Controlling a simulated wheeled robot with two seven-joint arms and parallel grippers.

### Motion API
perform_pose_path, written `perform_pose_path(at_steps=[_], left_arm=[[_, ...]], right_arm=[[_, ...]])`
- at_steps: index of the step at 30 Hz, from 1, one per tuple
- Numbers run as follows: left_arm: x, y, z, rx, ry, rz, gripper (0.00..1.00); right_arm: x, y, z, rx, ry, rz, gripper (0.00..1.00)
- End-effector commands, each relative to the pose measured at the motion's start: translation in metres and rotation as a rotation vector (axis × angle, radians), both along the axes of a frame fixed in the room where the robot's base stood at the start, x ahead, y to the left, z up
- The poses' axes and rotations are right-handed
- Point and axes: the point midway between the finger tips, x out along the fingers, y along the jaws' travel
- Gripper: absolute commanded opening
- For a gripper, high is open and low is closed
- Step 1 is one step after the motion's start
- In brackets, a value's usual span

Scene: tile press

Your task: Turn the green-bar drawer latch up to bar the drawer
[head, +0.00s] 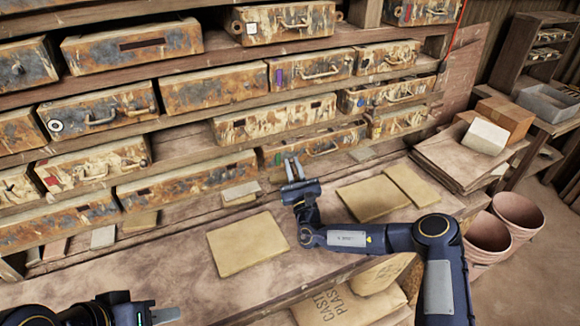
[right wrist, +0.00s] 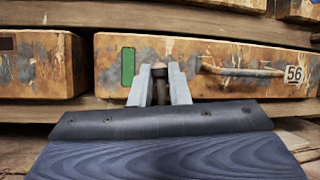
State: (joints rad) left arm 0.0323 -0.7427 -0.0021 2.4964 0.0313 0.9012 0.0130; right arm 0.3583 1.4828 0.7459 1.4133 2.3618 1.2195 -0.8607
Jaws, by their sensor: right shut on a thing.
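The green-bar drawer (right wrist: 220,55) fills the right wrist view, with its green bar (right wrist: 128,66) left of my fingers, a bar handle and a "56" label. In the head view this drawer (head: 335,137) is in the lower row, closed. My right gripper (right wrist: 160,84) is at the drawer's lower front, shut on a small dark latch (right wrist: 160,70) between its fingers. The fingers hide much of the latch, so I cannot tell its exact angle. In the head view my right gripper (head: 292,168) reaches the drawer from the front. My left gripper (head: 165,315) is low at the bottom left, away from the drawers; its jaws are unclear.
Other worn drawers (head: 215,90) surround it on wooden shelves. Flat tan tiles (head: 247,243) lie on the bench below. A paper sack (head: 345,305) lies near the front, and pink buckets (head: 517,215) stand at the right.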

Motion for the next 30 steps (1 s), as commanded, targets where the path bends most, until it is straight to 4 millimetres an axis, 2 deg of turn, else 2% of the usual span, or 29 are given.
perform_pose_path(at_steps=[9, 25, 26, 29, 30], left_arm=[[0.0000, 0.0000, 0.0080, 0.000, 0.000, 0.000, 0.36], [0.0000, 0.0001, 0.0086, 0.000, 0.000, 0.000, 0.36], [0.0000, 0.0001, 0.0086, 0.000, 0.000, 0.000, 0.36], [0.0000, 0.0000, 0.0086, 0.000, 0.000, 0.000, 0.36], [0.0000, 0.0000, 0.0086, 0.000, 0.000, 0.000, 0.36]], right_arm=[[0.0023, -0.0057, 0.0009, 0.108, 0.045, -0.002, 0.00], [0.0028, -0.0070, 0.0000, 0.127, 0.053, -0.002, 0.00], [0.0028, -0.0070, 0.0000, 0.127, 0.053, -0.002, 0.18], [0.0028, -0.0069, 0.0000, 0.127, 0.053, -0.002, 0.30], [0.0028, -0.0068, 0.0001, 0.127, 0.053, -0.002, 0.30]])
